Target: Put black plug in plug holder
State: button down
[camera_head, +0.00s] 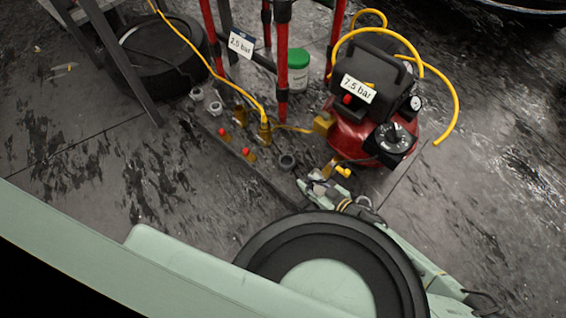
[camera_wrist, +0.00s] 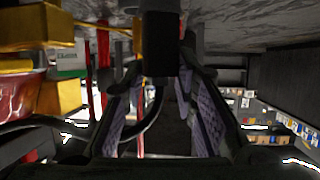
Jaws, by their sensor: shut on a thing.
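In the wrist view, my gripper (camera_wrist: 160,68) has its two purple-grey padded fingers on either side of a dark, blocky thing (camera_wrist: 160,42), which looks like the black plug. The gripper is shut on it. In the head view, the gripper end (camera_head: 322,187) is small and partly hidden by my own arm, beside the right end of a dark floor strip. The plug cannot be made out there. The strip (camera_head: 265,178) carries brass fittings, red-capped fittings (camera_head: 248,154) and pale grey fittings (camera_head: 215,108). A black ring-shaped piece (camera_head: 287,162) sits near its right end. I cannot tell which is the plug holder.
A red and black compressor (camera_head: 365,125) with yellow hoses stands close behind the gripper. A brass fitting with a yellow handle (camera_head: 343,172) is right beside it. Red posts (camera_head: 282,65), a green-lidded tub (camera_head: 298,70) and a tyre (camera_head: 150,60) stand behind.

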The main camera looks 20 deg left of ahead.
jog(key=shift+w+a+f+b, duration=0.4)
jog(key=shift+w+a+f, duration=0.45)
jog(key=shift+w+a, duration=1.05)
jog(key=shift+w+a+f+b, duration=0.45)
jog(key=shift+w+a+f, duration=0.35)
jog(key=shift+w+a, duration=1.1)
jog(key=shift+w+a+f+b, duration=0.4)
jog(key=shift+w+a+f, duration=0.45)
jog(key=shift+w+a, duration=1.05)
jog(key=shift+s+a, duration=0.25)
jog(key=shift+s, duration=0.05)
jog(key=shift+f, duration=0.2)
jog(key=c, duration=1.3)
grip_release()
jog(key=shift+r, duration=0.1)
jog(key=shift+d+r, duration=0.1)
jog(key=shift+r, duration=0.15)
jog(key=p+v, duration=0.1)
jog(key=v, duration=1)
jog(key=shift+s+d+p, duration=0.3)
jog(key=shift+p, duration=0.1)
